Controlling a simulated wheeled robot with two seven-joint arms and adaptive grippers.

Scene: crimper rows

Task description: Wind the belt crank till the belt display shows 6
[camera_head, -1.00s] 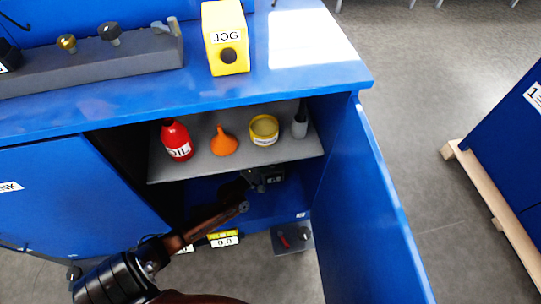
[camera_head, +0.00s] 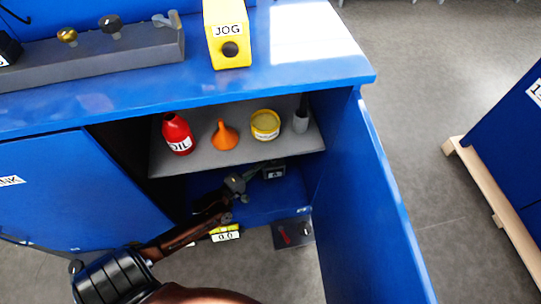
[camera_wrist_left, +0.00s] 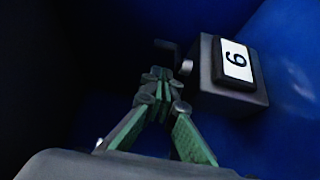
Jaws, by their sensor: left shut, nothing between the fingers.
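A grey box with a white display (camera_wrist_left: 237,62) is on the blue wall inside the cabinet. Its single digit is turned in the wrist view and looks like a 6 or a 9. The same box (camera_head: 273,172) shows under the shelf in the head view, its digit too small to read. A dark crank (camera_wrist_left: 167,47) sticks out from the box's left side. My left gripper (camera_wrist_left: 160,76) is shut and empty, with its tips close to the crank; I cannot tell whether they touch. It also shows in the head view (camera_head: 236,184), left of the box. My right gripper is out of view.
The shelf (camera_head: 200,162) above holds a red oil bottle (camera_head: 177,134), an orange funnel (camera_head: 224,136), a yellow tin (camera_head: 265,125) and a grey bottle (camera_head: 300,120). An open blue door (camera_head: 385,210) bounds the right. A yellow-framed counter (camera_head: 225,232) and a plate with a red handle (camera_head: 291,233) are lower down.

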